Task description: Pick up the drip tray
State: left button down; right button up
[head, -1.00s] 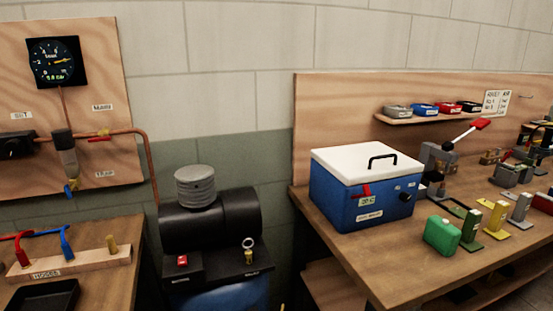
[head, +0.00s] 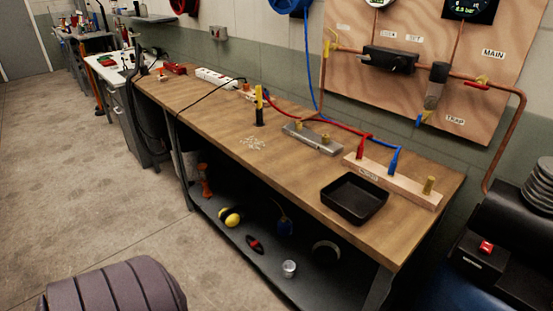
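A black rectangular tray (head: 354,198), which looks like the drip tray, lies on the wooden workbench (head: 214,107) near its right end. It is open at the top and appears empty. It sits just in front of a wooden hose rack (head: 392,182) with red, blue and brass fittings. Neither of my grippers is in the head view.
A grey metal block (head: 312,138) with brass fittings lies behind the tray. A black and yellow tool (head: 259,106) stands on the bench by scattered small parts. A lower shelf (head: 262,242) holds several items. A black compressor (head: 510,235) stands at right. Floor (head: 95,185) at left is open.

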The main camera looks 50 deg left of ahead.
aim_at(351, 196)
jog(key=u, duration=0.95)
